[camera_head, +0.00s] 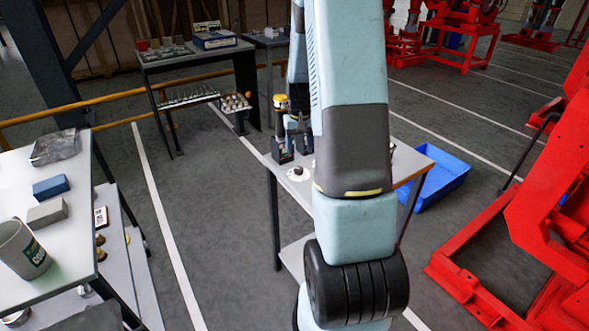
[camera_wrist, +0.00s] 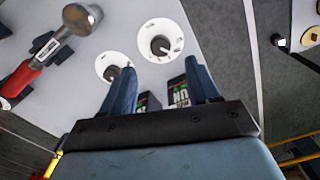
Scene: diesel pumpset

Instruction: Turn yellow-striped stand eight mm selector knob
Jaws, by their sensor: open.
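In the wrist view, two round white dial plates with dark knobs lie on a pale tabletop: an upper selector knob (camera_wrist: 160,45) and a lower-left one (camera_wrist: 111,73). Their small markings are too blurred to read, so I cannot tell which is eight mm. My gripper (camera_wrist: 163,80) is open, with its two blue-grey fingers apart and no knob between them. The left fingertip overlaps the lower-left dial's edge in the picture; contact cannot be told. In the head view, one dial (camera_head: 298,174) shows on the small stand (camera_head: 270,166); my arm hides much of its top.
A red-handled hammer (camera_wrist: 48,55) lies left of the dials. Dark labelled boxes (camera_wrist: 179,94) show between my fingers. A yellow-topped item (camera_head: 281,103) rises by the stand's back left. A blue crate (camera_head: 440,182) and red frames (camera_head: 500,235) are to the right.

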